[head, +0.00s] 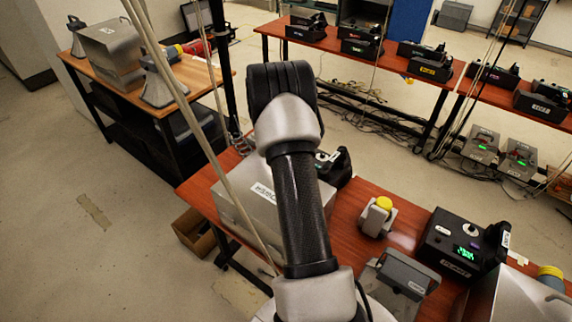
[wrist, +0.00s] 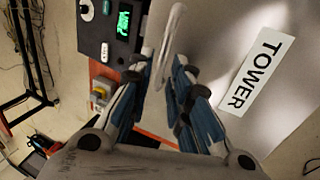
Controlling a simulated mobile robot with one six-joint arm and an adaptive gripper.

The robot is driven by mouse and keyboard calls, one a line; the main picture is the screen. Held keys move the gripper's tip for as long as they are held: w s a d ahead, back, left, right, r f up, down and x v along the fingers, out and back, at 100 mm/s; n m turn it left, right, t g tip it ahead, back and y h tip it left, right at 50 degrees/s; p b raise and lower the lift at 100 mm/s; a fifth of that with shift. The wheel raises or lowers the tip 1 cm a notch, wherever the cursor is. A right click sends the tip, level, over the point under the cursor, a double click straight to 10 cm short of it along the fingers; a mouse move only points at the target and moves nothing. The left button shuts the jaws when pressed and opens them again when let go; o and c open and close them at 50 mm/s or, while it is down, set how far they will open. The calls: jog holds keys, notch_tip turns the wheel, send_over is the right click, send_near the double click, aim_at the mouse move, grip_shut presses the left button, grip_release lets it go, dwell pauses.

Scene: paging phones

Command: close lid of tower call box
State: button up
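The tower call box (wrist: 220,55) fills the right of the wrist view as a pale grey panel with a white TOWER label. A rounded metal loop handle (wrist: 172,40) stands out from it. My gripper (wrist: 165,85) is open in the wrist view, its blue-padded fingers apart on either side of the handle's near end. I cannot tell whether they touch it. A pale metal box (head: 520,300) at the lower right of the head view looks like the same box, cut off by the frame. My gripper is out of the head view.
A black phone unit (head: 465,245) with a green display stands beside the box; it also shows in the wrist view (wrist: 112,25). A yellow-topped grey device (head: 376,216), a grey unit (head: 400,272) and another metal box (head: 250,205) share the red-brown table.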

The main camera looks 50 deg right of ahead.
jog(key=v, duration=0.6)
jog(key=shift+d, duration=0.1)
dwell(0.3)
jog(key=s+a+r+t+b, duration=0.15)
jog(key=a+r+b, duration=0.35)
jog(key=a, duration=0.7)
jog(key=s+a+r+t+b, duration=0.1)
jog(key=s+a+r+b, duration=0.15)
jog(key=a+r, duration=0.75)
jog(key=s+a+f+t+y+b, duration=0.1)
jog(key=s+a+f+y+b, duration=0.1)
jog(key=s+a, duration=0.6)
jog(key=s+a+f+t+y+b, duration=0.1)
jog(key=s+a+f+b, duration=0.4)
jog(key=s+a, duration=0.4)
jog(key=a, duration=0.3)
jog(key=shift+s+a+f+y, duration=0.2)
jog(key=shift+a+y, duration=0.2)
